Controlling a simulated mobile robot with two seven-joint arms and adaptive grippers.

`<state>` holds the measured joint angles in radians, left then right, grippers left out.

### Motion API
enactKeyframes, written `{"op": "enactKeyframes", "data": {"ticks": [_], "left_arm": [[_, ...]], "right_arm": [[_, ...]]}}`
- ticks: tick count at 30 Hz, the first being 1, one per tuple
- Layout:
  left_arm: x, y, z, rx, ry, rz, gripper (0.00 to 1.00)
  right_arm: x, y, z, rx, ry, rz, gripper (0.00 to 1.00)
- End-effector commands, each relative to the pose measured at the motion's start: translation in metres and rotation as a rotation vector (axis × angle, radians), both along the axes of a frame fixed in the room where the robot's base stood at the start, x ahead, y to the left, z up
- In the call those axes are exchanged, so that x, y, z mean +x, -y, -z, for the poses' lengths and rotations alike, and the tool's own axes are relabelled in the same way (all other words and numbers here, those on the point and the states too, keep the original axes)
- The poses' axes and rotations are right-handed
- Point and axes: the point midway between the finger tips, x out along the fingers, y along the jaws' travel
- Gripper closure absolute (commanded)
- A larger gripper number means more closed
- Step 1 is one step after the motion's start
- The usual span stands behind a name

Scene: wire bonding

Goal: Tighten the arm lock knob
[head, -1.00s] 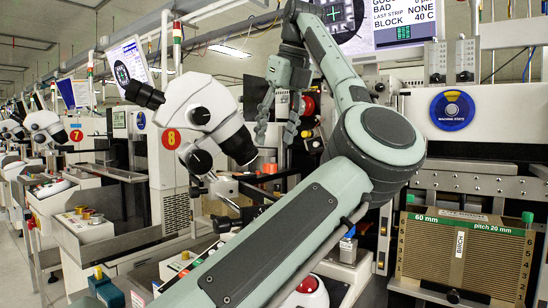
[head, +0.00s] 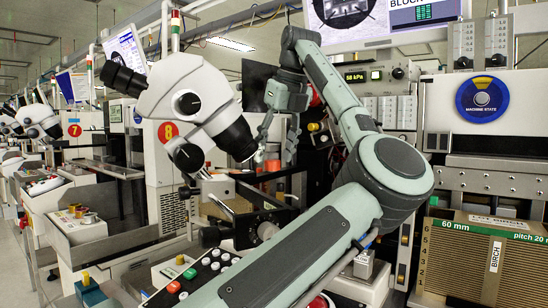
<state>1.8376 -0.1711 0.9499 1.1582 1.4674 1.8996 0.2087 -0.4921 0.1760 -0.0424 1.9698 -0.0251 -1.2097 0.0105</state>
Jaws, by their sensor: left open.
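A white stereo microscope (head: 192,105) with black eyepieces stands left of centre. Below its head is a dark support arm with a round black knob (head: 209,237) at its left end and another dark round part (head: 267,231) to the right. I cannot tell for sure which is the arm lock knob. My left gripper (head: 277,150) points down, right of the microscope's black lower barrel. Its two fingers are apart with nothing seen between them, above and apart from the knobs. My left forearm covers the area to the lower right. My right gripper is not in view.
A control panel (head: 190,278) with coloured buttons lies below the knobs, close to my left arm. A slotted brown magazine (head: 480,265) stands at the right. A machine with a blue round label (head: 482,99) rises behind it. More microscope stations recede at the left.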

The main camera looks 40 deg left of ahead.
Motion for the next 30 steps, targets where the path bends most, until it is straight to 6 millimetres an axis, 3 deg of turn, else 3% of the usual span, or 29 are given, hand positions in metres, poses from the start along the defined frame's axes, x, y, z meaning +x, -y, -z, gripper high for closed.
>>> {"op": "enactKeyframes", "data": {"ticks": [4, 12, 24, 30], "left_arm": [[0.0007, -0.0043, 0.0099, 0.001, 0.000, -0.001, 0.47], [0.0008, -0.0051, 0.0115, 0.001, 0.001, -0.001, 0.47], [0.0007, -0.0050, 0.0112, 0.001, 0.001, -0.001, 0.96], [0.0005, -0.0049, 0.0114, 0.001, 0.000, 0.010, 0.97]], "right_arm": [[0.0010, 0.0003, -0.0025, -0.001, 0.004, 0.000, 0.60], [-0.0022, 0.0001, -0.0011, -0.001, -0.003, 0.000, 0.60], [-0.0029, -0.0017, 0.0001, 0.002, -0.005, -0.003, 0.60], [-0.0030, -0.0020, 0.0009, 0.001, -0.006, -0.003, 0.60]]}}
